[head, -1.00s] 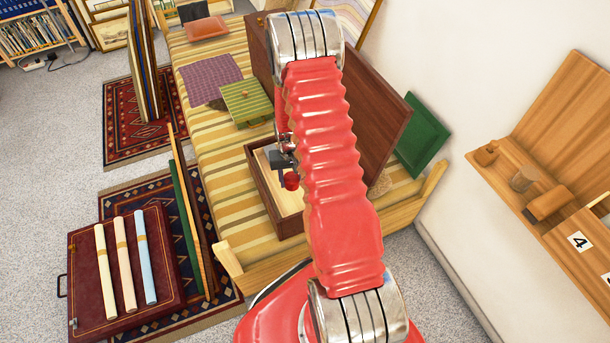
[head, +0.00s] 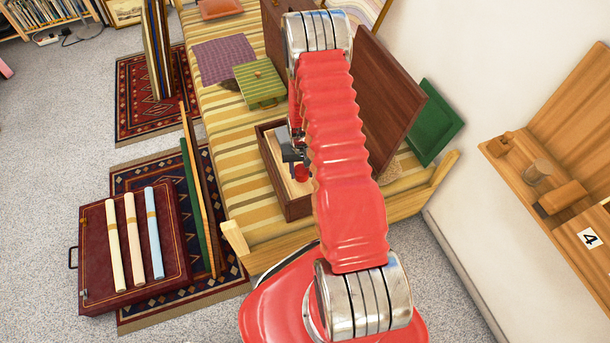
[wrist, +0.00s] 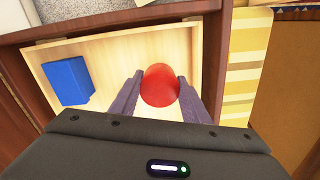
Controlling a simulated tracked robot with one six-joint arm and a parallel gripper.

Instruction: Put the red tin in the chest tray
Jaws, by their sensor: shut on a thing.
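The red tin (wrist: 160,86) is between the two fingers of my gripper (wrist: 158,90), which is shut on it. It is over the pale-bottomed tray of the brown wooden chest (wrist: 110,42). In the head view the red tin (head: 301,173) shows just left of my red arm, over the open chest (head: 293,207). A blue block (wrist: 69,81) lies in the left part of the tray in the wrist view. I cannot tell whether the tin touches the tray floor. My arm hides much of the chest and its raised lid (head: 385,95) in the head view.
The chest stands on a striped daybed (head: 235,130). A green striped box (head: 260,84) and a purple cloth (head: 224,61) lie on it behind. A green panel (head: 434,125) leans at right. A maroon case (head: 105,265) with three rolls stands at lower left.

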